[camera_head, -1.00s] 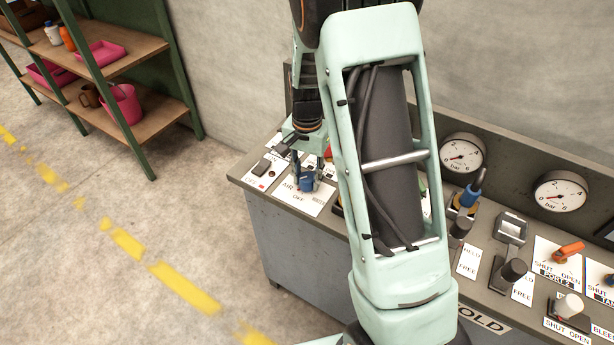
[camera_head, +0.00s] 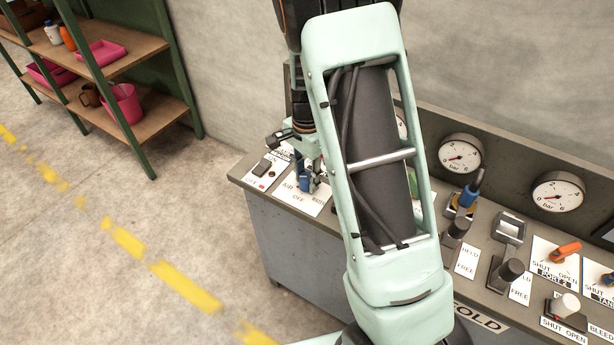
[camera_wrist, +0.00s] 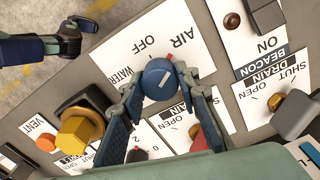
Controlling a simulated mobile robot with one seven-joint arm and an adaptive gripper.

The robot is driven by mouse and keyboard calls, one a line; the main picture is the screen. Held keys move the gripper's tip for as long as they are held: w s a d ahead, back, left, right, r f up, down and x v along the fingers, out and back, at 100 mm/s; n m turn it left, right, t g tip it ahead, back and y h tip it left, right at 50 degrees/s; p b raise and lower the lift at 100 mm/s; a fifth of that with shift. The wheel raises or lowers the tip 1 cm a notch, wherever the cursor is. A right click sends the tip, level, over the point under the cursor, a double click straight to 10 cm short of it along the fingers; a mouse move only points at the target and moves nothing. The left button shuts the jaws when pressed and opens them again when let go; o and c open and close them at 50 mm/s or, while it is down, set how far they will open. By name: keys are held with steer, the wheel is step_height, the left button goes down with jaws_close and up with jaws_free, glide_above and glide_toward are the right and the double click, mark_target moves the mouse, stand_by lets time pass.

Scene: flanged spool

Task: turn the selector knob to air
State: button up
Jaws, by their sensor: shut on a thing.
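The line slants toward the upper right. The knob's white plate (camera_wrist: 120,53) reads WATER at left, OFF at top and AIR at upper right. My gripper (camera_wrist: 159,82) is shut on the knob, one finger on each side. In the head view the knob (camera_head: 304,183) shows as a small blue shape under my gripper (camera_head: 308,174). My arm hides much of the panel there.
A yellow knob (camera_wrist: 77,133) stands left of my gripper in the wrist view. A dark DRAIN handle (camera_wrist: 292,115) and the BEACON switch (camera_wrist: 267,16) lie to the right. Gauges (camera_head: 461,154) and several valves line the panel's right side. The floor in front is clear.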

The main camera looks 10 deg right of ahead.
mark_target(307, 177)
steer(key=o, duration=1.2)
steer(key=shift+c, duration=0.2)
step_height(307, 177, up, 12)
